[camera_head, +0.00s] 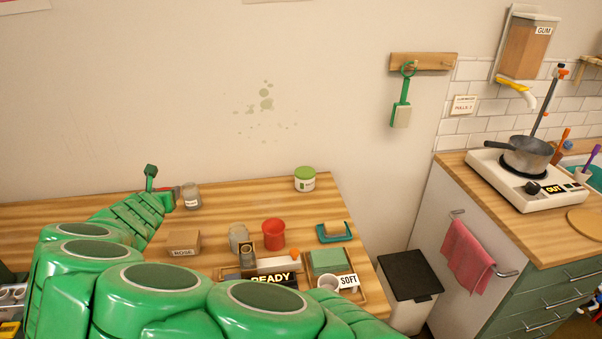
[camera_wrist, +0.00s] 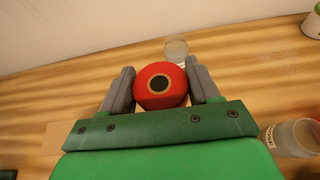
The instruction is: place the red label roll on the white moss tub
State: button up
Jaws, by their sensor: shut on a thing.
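My gripper (camera_wrist: 160,88) is shut on the red label roll (camera_wrist: 146,92), which shows between the two grey fingers with its dark centre hole facing the wrist camera. In the head view my gripper (camera_head: 172,194) is above the left part of the table, and only a sliver of red shows there. The white moss tub (camera_head: 305,184), white with a green lid, stands upright at the back right of the table, apart from my gripper. Part of the tub (camera_wrist: 313,26) shows at the top right corner of the wrist view.
A glass jar (camera_head: 192,200) stands close by my gripper. A red cup (camera_head: 273,238), a grey jar (camera_head: 238,240), a cardboard box (camera_head: 184,241) and a teal dish (camera_head: 334,239) stand nearer the front. The tabletop between the glass jar and the tub looks clear.

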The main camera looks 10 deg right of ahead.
jog(key=w+d+r+m+g+h, duration=0.1)
jog(key=w+d+r+m+h, duration=0.4)
jog(key=d, duration=0.6)
jog(key=d+m+g+h, duration=0.8)
jog(key=d+m+g, duration=0.15)
jog(key=d, duration=2.25)
send_over(306, 171)
jog(key=shift+m, duration=0.35)
jog(key=shift+a+f, duration=0.1)
jog(key=shift+f, duration=6.3)
jog(key=o, duration=1.1)
jog(key=shift+f, duration=0.1)
jog(key=shift+c, duration=0.2)
